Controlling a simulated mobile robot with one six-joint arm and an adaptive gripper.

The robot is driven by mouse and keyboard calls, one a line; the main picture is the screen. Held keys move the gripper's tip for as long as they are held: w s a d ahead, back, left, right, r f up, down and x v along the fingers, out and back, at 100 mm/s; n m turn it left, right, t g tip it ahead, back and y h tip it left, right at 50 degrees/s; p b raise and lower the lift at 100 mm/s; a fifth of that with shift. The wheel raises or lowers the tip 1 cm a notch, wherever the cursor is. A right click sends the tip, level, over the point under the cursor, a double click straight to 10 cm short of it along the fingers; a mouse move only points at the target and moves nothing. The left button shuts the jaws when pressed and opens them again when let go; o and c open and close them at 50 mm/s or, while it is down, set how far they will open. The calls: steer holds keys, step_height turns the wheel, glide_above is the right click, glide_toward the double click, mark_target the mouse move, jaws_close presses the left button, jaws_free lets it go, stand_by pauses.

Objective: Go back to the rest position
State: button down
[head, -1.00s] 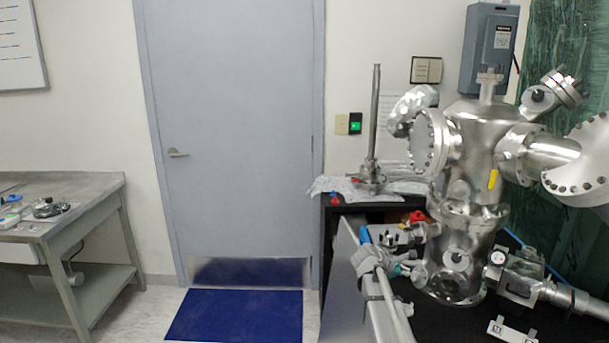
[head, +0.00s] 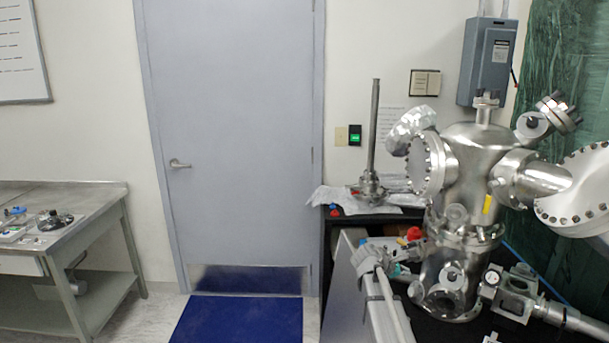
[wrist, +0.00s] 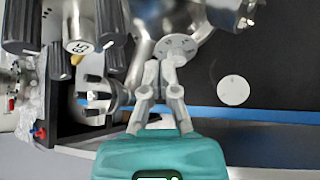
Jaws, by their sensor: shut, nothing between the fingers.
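My gripper (wrist: 160,70) shows in the wrist view, its two grey fingers closed together ahead of the teal gripper body, with nothing between them. The fingertips are close to a round metal flange of the steel vacuum chamber in that picture; whether they touch it I cannot tell. In the head view the chamber (head: 478,150) stands on the black bench at right. The fingertips cannot be made out clearly in the head view.
A steel table (head: 92,200) with small parts stands at left. A grey door (head: 235,130) and a blue mat (head: 240,320) are in the middle. A tall metal post (head: 373,130) stands on the bench. A white disc (wrist: 233,91) lies on the dark surface.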

steer(key=shift+r+p, duration=0.75)
steer(key=shift+r, duration=0.35)
steer(key=shift+r+p, duration=0.55)
steer(key=shift+s+f, duration=0.15)
steer(key=shift+s, duration=0.45)
